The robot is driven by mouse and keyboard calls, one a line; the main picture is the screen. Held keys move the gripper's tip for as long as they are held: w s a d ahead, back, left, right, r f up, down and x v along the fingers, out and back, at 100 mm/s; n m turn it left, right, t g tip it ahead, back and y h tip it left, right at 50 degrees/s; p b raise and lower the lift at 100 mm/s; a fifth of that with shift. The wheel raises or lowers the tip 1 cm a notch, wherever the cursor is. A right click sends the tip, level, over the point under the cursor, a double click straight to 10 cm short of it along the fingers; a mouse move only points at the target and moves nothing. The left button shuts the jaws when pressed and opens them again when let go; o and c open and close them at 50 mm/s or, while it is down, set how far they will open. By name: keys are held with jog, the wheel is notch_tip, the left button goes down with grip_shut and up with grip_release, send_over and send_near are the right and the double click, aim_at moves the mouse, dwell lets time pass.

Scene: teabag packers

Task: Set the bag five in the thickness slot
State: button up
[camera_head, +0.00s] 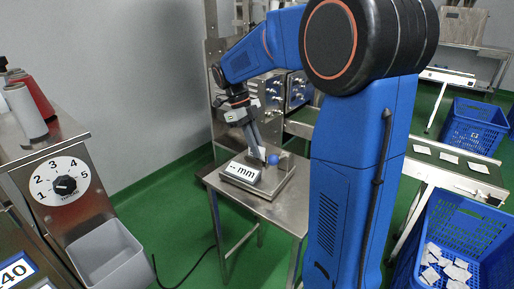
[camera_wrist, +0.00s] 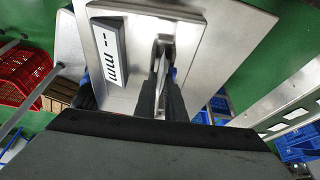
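The thickness gauge (camera_head: 281,178) is a metal plate on a small steel table, with a display (camera_head: 241,172) reading "-- mm" and a blue ball knob (camera_head: 273,160). My gripper (camera_head: 259,150) points down over the gauge, just behind the display. In the wrist view its dark fingers (camera_wrist: 160,80) are close together over the gauge plate (camera_wrist: 203,52), beside the display (camera_wrist: 106,48). A thin pale sliver, seemingly the teabag (camera_wrist: 158,66) edge-on, shows between them. The slot is largely hidden by the fingers, so I cannot tell whether the bag is in it.
Control boxes (camera_head: 298,90) stand behind the table. A dial numbered 1 to 5 (camera_head: 66,186) and a grey bin (camera_head: 106,253) are at left. At right, a conveyor (camera_head: 448,172) carries white bags beside blue crates (camera_head: 470,125). A red crate (camera_wrist: 25,75) shows in the wrist view.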

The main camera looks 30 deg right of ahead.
jog(key=v, duration=1)
jog(key=shift+w+a+r, duration=0.2)
jog(key=shift+w, duration=0.2)
jog(key=shift+s+a+f+n+t+y, duration=0.35)
jog(key=shift+s+a+f+n+t, duration=1.05)
jog(key=shift+s+n, duration=3.45)
jog(key=shift+s+a+f+n+t+y, duration=0.4)
jog(key=shift+s+f+n+t, duration=1.05)
jog(key=shift+s+f+n, duration=2.35)
jog(key=shift+s+a+f+n+t+y, duration=0.25)
jog(key=shift+s+a+f+n+t, duration=1)
jog(key=shift+s+n, duration=4.6)
jog(key=shift+w+d+r+n, duration=0.1)
jog(key=shift+w+d+n, duration=0.05)
jog(key=shift+w+n, duration=0.2)
jog(key=shift+w+d+r+n, duration=0.1)
jog(key=shift+w+r+n, duration=0.05)
jog(key=shift+w+n, duration=0.25)
